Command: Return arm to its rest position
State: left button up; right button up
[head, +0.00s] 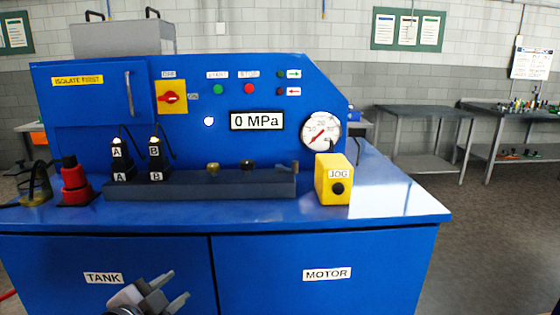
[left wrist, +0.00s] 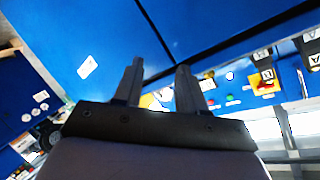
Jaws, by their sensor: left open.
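My left gripper (head: 174,287) is at the lower left of the head view, in front of the blue cabinet's TANK door. Its two fingers are apart with nothing between them. In the left wrist view the open fingers (left wrist: 157,88) point toward blue panels and are empty. My right gripper is in neither view.
The blue machine (head: 390,205) has a worktop carrying a dark block (head: 230,184), black A and B connectors (head: 157,160), a red-and-black piece (head: 74,185) and a yellow JOG box (head: 333,180). A gauge (head: 320,131) sits behind. Grey tables (head: 425,110) stand at right; floor there is clear.

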pick_arm(q)
jog(key=s+f+n+g+y, duration=0.1)
jog(key=s+f+n+g, duration=0.2)
jog(key=s+f+n, duration=0.6)
jog(key=s+f, duration=1.3)
jog(key=f, duration=0.2)
jog(key=shift+f+g, duration=0.3)
